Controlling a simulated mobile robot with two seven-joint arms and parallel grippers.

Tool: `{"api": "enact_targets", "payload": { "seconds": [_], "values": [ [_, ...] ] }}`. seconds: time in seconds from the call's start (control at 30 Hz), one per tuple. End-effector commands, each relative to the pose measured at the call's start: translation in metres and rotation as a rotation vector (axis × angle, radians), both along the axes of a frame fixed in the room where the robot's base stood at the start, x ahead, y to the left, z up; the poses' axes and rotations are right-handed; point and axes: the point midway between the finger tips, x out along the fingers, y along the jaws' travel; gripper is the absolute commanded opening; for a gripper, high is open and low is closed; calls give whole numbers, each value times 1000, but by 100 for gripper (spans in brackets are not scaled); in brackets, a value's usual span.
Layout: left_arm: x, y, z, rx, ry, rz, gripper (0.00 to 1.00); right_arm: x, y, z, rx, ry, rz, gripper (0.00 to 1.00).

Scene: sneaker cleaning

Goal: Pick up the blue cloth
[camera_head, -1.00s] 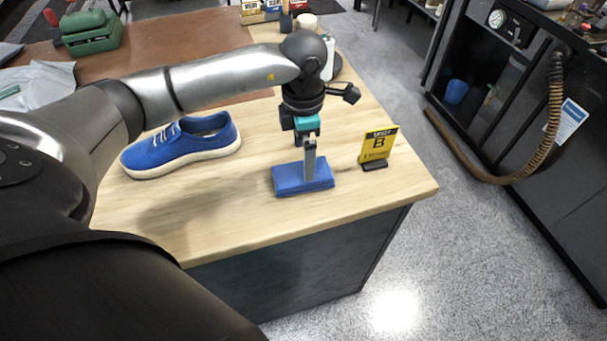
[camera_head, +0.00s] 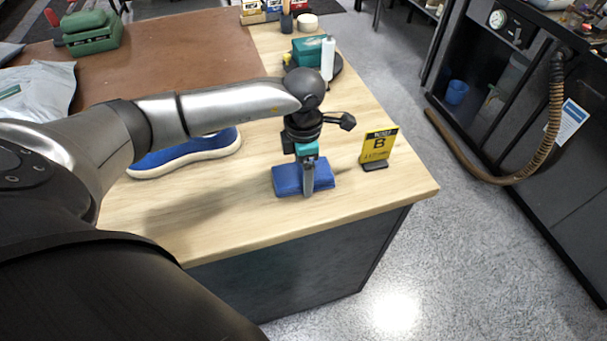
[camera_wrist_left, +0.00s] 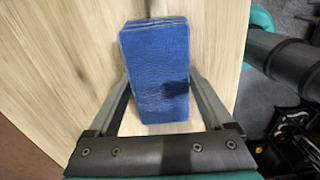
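The blue cloth (camera_head: 288,180) is a folded, thick rectangular block lying flat on the wooden table near its front edge. My left gripper (camera_head: 309,190) has come down over it and points downward. In the left wrist view the cloth (camera_wrist_left: 156,65) lies between the two fingers of the left gripper (camera_wrist_left: 160,78), one along each long side. The fingers are apart; whether they touch the cloth's sides is not clear. The cloth appears to rest on the table. My right gripper is not in view.
A yellow sign marked B (camera_head: 378,148) stands just right of the cloth. A blue sneaker (camera_head: 190,152) is to the left, partly hidden behind my arm. A white bottle (camera_head: 328,58) and a teal box (camera_head: 306,50) stand farther back. The table's front edge is close.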

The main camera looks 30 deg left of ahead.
Motion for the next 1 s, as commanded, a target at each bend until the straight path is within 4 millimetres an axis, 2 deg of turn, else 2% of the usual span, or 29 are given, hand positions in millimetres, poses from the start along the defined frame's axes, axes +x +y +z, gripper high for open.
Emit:
{"api": "enact_targets", "payload": {
  "seconds": [0.07, 0.4, 0.77, 0.87, 1.0],
  "values": [
    [0, 0, 0, 0, 0, 0, 68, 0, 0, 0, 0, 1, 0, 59],
    [0, 0, 0, 0, 0, 0, 30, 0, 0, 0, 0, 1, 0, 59],
    [0, 0, 6, 0, -1, 1, 29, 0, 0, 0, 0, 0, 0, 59],
    [1, 0, 15, -1, -4, 0, 29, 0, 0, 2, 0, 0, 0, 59],
    [1, 0, 39, 0, -6, -1, 29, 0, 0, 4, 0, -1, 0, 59]
  ]
}}
